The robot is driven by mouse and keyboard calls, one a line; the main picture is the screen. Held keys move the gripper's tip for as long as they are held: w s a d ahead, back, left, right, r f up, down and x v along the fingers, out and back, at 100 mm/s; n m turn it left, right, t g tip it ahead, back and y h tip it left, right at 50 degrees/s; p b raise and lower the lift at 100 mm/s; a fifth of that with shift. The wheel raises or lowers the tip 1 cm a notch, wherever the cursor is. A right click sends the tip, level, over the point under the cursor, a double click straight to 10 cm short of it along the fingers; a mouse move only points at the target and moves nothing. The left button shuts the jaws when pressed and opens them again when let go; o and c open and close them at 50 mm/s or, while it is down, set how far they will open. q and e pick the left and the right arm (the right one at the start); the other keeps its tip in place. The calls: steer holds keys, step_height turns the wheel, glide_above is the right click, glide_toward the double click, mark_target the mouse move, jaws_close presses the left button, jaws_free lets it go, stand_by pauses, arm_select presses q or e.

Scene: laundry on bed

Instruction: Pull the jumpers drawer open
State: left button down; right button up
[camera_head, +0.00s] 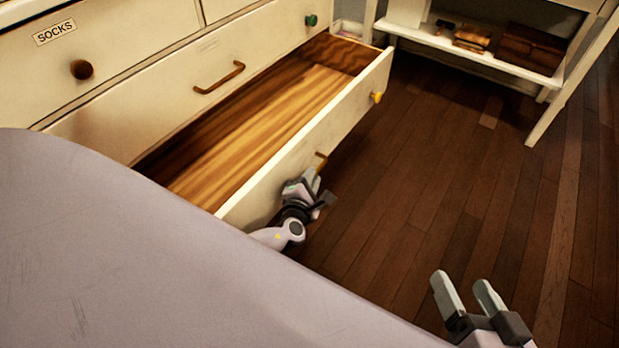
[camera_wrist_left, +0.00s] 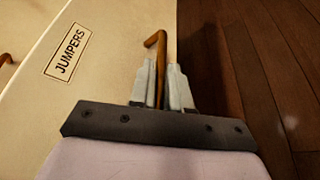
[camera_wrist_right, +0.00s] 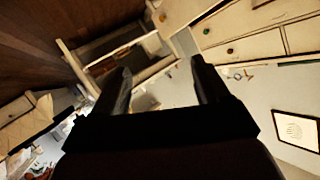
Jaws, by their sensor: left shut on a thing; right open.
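The jumpers drawer (camera_head: 345,118) is pulled well out of the cream dresser, and its bare wooden inside looks empty. Its front carries the JUMPERS label (camera_wrist_left: 66,53) in the left wrist view. My left gripper (camera_head: 312,182) is at the drawer front, shut on its brown bar handle (camera_wrist_left: 154,45). The handle's end also shows just above the gripper in the head view (camera_head: 321,160). My right gripper (camera_head: 468,292) is open and empty over the floor at the lower right, apart from the drawer.
A closed drawer with a SOCKS label (camera_head: 55,32) is at the upper left. Another closed drawer front with a bar handle (camera_head: 219,78) is above the open one. A pale lilac surface (camera_head: 150,250) fills the lower left. A white shelf unit (camera_head: 470,58) stands at the back. The dark wooden floor (camera_head: 430,170) is clear.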

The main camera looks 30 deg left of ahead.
arm_select(q)
steer(key=shift+s+d+f, duration=0.1)
steer(key=shift+d, duration=0.05)
arm_select(e)
steer(key=shift+f, duration=0.15)
arm_select(q)
steer(key=c, duration=1.2)
jaws_free()
arm_select(e)
steer(key=shift+d, duration=0.1)
arm_select(q)
steer(key=shift+o, duration=0.2)
steer(key=p+v, duration=0.3)
steer(key=v, duration=0.4)
steer(key=shift+p, duration=0.3)
arm_select(e)
steer(key=d, duration=0.1)
steer(key=d+h, duration=0.1)
steer(key=h, duration=0.1)
steer(key=shift+s+d+r+n, duration=0.3)
steer(key=shift+s+d+r, duration=0.1)
arm_select(q)
steer(key=shift+s, duration=0.15)
